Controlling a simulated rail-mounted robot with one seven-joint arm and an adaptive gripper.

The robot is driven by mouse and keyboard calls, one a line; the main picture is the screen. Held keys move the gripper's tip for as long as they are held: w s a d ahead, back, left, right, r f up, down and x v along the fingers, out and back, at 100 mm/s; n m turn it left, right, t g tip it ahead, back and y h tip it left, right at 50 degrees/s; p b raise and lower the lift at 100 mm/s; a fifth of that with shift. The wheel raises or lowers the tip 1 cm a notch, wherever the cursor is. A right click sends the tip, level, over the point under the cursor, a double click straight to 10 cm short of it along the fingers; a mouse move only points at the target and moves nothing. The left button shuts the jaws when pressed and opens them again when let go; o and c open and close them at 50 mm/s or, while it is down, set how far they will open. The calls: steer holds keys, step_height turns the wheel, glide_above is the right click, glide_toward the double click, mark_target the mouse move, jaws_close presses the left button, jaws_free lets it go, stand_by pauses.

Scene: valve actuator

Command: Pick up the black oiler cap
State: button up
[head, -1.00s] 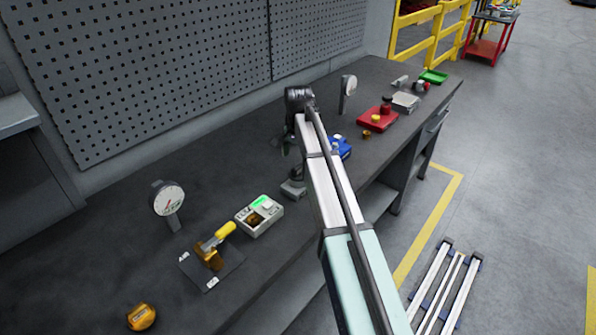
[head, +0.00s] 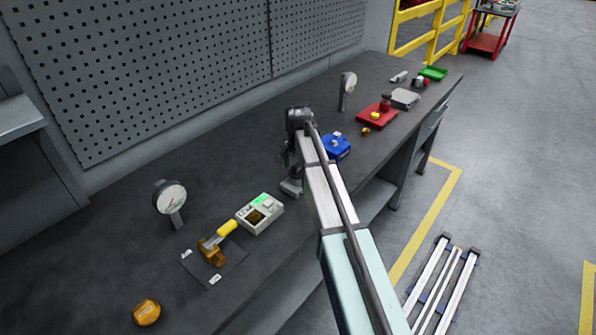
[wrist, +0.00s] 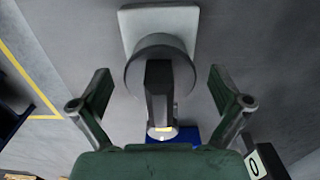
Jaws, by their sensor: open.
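In the wrist view, a dark device with a round body (wrist: 139,68) and a black faceted top part (wrist: 158,95) stands on a pale square base plate (wrist: 128,20). I cannot tell for sure whether this black part is the oiler cap. My gripper (wrist: 160,88) is open, with one green-and-grey finger on each side of the black part and gaps on both sides. In the head view, my gripper (head: 287,162) is small and dark, close to the device's grey base (head: 291,187). My arm partly hides the device there.
A blue tray (head: 337,147) stands just behind my arm. A white meter box (head: 260,214), a brass valve with yellow handle (head: 213,250) and a dial gauge (head: 169,198) are nearer. A red tray (head: 375,119) is farther off.

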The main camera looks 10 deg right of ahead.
steer(key=c, duration=1.4)
steer(key=shift+r, duration=0.1)
